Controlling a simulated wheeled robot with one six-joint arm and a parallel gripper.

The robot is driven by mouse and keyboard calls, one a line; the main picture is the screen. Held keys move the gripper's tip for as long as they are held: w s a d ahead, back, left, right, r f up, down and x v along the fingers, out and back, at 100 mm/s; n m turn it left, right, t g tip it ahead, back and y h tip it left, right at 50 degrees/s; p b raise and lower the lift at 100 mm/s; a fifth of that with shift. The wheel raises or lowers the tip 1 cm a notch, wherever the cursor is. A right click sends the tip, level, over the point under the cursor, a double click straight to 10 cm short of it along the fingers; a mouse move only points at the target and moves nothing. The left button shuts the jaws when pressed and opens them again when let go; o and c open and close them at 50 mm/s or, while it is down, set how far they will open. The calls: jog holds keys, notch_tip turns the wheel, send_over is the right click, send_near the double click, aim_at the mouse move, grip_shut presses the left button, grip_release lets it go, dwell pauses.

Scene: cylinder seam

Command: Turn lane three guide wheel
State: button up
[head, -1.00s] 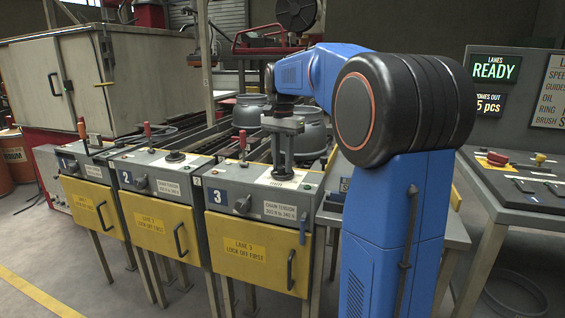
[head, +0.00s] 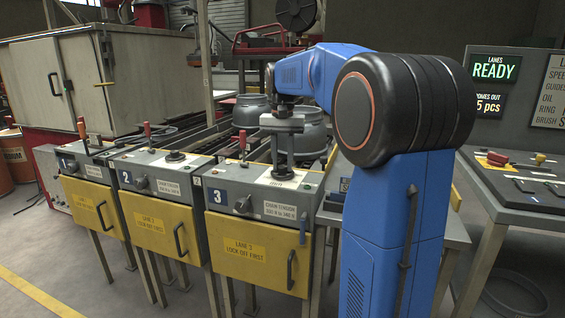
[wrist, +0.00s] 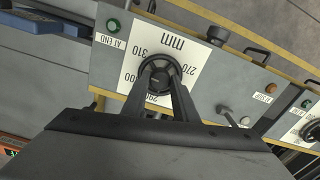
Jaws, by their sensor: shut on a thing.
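The lane three guide wheel is a small dark round handwheel, seen in the wrist view (wrist: 158,63) on a white dial plate (wrist: 186,48) marked in mm, with 310 and 270 readable. My gripper (wrist: 160,84) is shut on the wheel from above, one finger on each side. In the head view my gripper (head: 283,163) points straight down onto the top of the lane three box (head: 225,179). There the fingers mostly hide the wheel. Part of the dial's lower scale is hidden behind the fingers in the wrist view.
A dark selector knob (head: 242,205) and a red-handled lever (head: 242,143) stand on the lane three box, near the gripper. Lane two's wheel (head: 175,156) lies to the left. A green lamp (wrist: 113,26) labelled AT END looks unlit. A screen (head: 495,69) reads LANES READY.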

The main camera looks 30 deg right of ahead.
aim_at(282, 166)
jog(key=n, duration=0.6)
jog(key=shift+n, duration=0.3)
dwell(0.4)
jog(key=o, duration=1.1)
jog(key=shift+c, duration=0.2)
jog(key=shift+r, duration=0.1)
notch_tip(282, 166, up, 17)
